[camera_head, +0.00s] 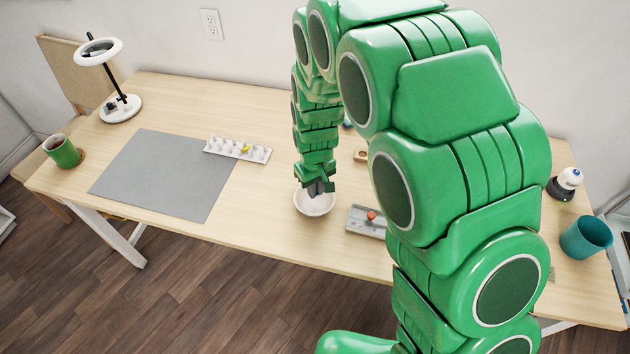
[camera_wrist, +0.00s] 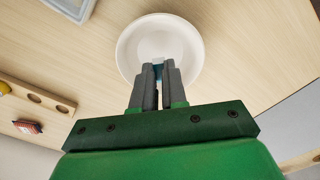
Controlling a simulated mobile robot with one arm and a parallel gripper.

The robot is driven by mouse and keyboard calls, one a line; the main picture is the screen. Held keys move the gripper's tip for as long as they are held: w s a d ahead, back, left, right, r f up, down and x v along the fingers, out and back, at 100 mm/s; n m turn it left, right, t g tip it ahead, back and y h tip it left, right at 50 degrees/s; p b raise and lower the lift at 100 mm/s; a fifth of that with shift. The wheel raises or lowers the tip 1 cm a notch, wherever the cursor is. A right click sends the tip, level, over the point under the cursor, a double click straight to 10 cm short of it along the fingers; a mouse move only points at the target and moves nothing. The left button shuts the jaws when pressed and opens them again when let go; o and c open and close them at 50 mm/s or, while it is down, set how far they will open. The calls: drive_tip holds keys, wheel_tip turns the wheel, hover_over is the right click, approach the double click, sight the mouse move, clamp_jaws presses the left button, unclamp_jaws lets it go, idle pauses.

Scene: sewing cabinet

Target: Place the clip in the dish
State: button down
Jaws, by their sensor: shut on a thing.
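The white round dish (camera_head: 313,207) sits on the table, below the end of my arm. In the wrist view the dish (camera_wrist: 133,43) is seen from above, with my fingertips over its bowl. My gripper (camera_wrist: 159,72) is shut on a small pale-blue piece, the clip (camera_wrist: 158,68), which shows only as a sliver between the fingertips. In the head view my gripper (camera_head: 319,187) points down at the dish, and I cannot make out the clip there. Whether the clip touches the dish's inside I cannot tell.
A grey tray with an orange-red knob (camera_head: 371,216) stands right of the dish. A white spool rack (camera_head: 240,149), a grey mat (camera_head: 165,178), a ring lamp (camera_head: 120,108) and a green mug (camera_head: 62,151) are left. A teal cup (camera_head: 586,238) stands far right. Table in front of the dish is clear.

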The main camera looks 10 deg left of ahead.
drive_tip(key=shift+f, duration=1.9)
drive_tip(key=c, duration=1.1)
unclamp_jaws()
drive_tip(key=shift+r, duration=0.15)
wheel_tip(320, 180, up, 7)
drive_tip(key=shift+f, duration=0.15)
drive_tip(key=shift+d, duration=0.1)
